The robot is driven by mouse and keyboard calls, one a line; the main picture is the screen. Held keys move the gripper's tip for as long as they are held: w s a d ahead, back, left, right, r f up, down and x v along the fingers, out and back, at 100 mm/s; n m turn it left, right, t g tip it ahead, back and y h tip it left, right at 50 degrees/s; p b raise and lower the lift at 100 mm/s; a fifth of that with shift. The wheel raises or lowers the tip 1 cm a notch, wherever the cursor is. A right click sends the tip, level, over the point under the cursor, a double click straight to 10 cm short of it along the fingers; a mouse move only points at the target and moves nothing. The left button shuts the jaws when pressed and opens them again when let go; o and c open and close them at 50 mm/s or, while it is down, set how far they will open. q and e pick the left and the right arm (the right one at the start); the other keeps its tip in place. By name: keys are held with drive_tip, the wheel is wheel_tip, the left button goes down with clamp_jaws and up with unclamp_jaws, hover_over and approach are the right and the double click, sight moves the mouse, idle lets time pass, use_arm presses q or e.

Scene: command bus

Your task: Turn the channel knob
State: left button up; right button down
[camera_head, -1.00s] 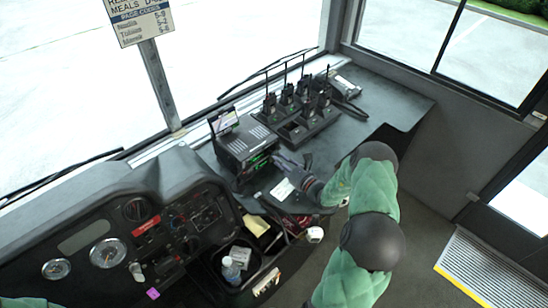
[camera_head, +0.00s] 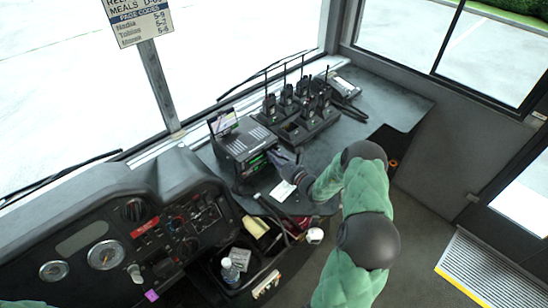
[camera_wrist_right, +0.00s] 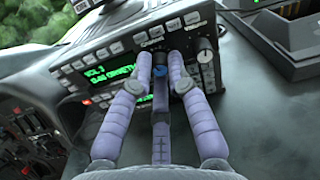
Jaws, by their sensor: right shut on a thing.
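The radio (camera_head: 245,143) is a black box on the dash with a green lit display. It also shows in the right wrist view (camera_wrist_right: 105,72), where its display reads "VOL 3" with a partly hidden line below. My right gripper (camera_head: 275,155) is at the right part of the radio's front. In the right wrist view its purple fingers (camera_wrist_right: 160,58) converge on a small dark knob (camera_wrist_right: 157,60), mostly hidden between the fingertips; I take it as the channel knob. Another round knob (camera_wrist_right: 204,56) sits just right of the fingers. My left gripper is out of view.
A charger rack with several handheld radios (camera_head: 300,125) stands right of the radio. A white card (camera_head: 282,191) lies in front of it. The gauge console (camera_head: 105,250) is at lower left, and a bin with a bottle (camera_head: 231,270) is below.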

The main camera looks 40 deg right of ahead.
drive_tip(key=m+p, duration=0.2)
drive_tip(key=m, duration=0.2)
drive_tip(key=shift+r, duration=0.1)
drive_tip(key=m+p, duration=0.1)
drive_tip(key=m, duration=0.3)
drive_tip(key=shift+m+p, duration=0.3)
drive_tip(key=shift+p, duration=0.1)
idle(0.5)
drive_tip(key=c, duration=1.5)
unclamp_jaws()
drive_tip(key=shift+o, duration=0.2)
drive_tip(key=shift+s, duration=0.1)
drive_tip(key=s, duration=0.8)
drive_tip(key=s+d, duration=0.1)
drive_tip(key=s, duration=0.2)
drive_tip(key=shift+s, duration=0.4)
